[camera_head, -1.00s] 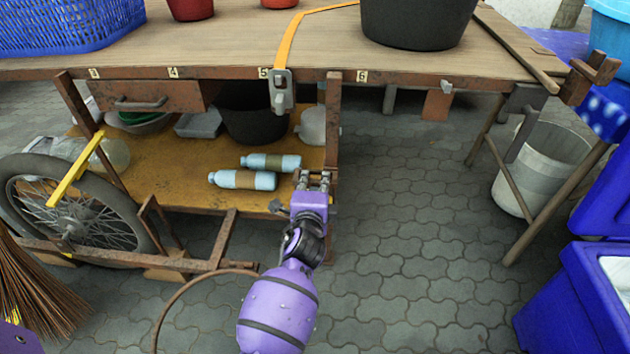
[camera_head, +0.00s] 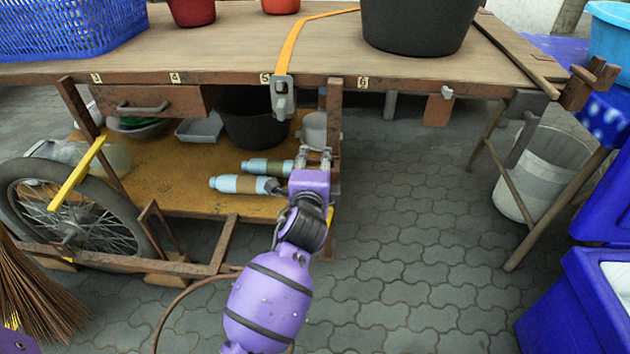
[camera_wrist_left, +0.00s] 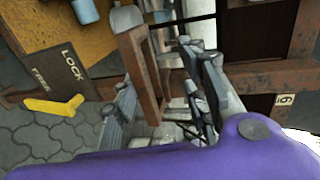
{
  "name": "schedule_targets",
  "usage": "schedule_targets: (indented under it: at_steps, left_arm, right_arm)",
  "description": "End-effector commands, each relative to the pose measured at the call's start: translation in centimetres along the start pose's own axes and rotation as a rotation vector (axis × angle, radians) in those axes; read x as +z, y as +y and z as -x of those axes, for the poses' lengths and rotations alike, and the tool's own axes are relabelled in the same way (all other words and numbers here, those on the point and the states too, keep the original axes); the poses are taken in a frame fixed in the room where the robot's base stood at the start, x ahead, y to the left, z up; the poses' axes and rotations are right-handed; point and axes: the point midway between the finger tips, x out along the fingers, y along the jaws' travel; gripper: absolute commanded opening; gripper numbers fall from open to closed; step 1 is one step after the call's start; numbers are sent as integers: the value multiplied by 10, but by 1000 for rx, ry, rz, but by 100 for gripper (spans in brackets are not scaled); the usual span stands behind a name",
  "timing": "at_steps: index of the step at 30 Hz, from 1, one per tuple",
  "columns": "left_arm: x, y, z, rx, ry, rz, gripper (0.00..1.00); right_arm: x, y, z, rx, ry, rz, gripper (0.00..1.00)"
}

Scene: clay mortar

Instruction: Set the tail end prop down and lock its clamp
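The rusty post (camera_head: 334,120) stands below the table edge near label 6. I take it to be the tail end prop, but cannot tell whether its foot is on the ground. My left gripper (camera_head: 313,158) is at this post, fingers apart. In the left wrist view the gripper (camera_wrist_left: 160,100) shows a finger on either side of a rusty bar (camera_wrist_left: 138,75); contact is unclear. A dark plate marked LOCK and FREE (camera_wrist_left: 55,72) and a yellow lever (camera_wrist_left: 55,105) show at left. In the head view a yellow bit (camera_head: 330,216) shows beside my wrist. My right gripper is out of view.
Two pale blue bottles (camera_head: 240,185) lie on the lower shelf (camera_head: 150,185) left of my gripper. An orange strap with a buckle (camera_head: 283,95) hangs over the table edge. A wheel (camera_head: 70,205) is at left. Paving right of the post is clear up to a bucket (camera_head: 540,175).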

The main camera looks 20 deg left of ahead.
Motion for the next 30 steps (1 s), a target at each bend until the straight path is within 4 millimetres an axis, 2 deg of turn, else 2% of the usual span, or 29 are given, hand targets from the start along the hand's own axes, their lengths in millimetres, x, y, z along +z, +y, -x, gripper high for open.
schedule_targets:
  at_steps: [1, 6, 17, 30]
  left_arm:
    - [-2, -17, 1, -20, 5, 2, 30]
    - [-2, -28, 4, -18, 5, 3, 30]
    - [-2, -28, 6, -16, 5, 3, 30]
    - [-2, -28, 36, -13, 4, 4, 30]
  right_arm:
    - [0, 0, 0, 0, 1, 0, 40]
    - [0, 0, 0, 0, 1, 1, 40]
    - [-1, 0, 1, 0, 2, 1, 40]
    - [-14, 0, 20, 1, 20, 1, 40]
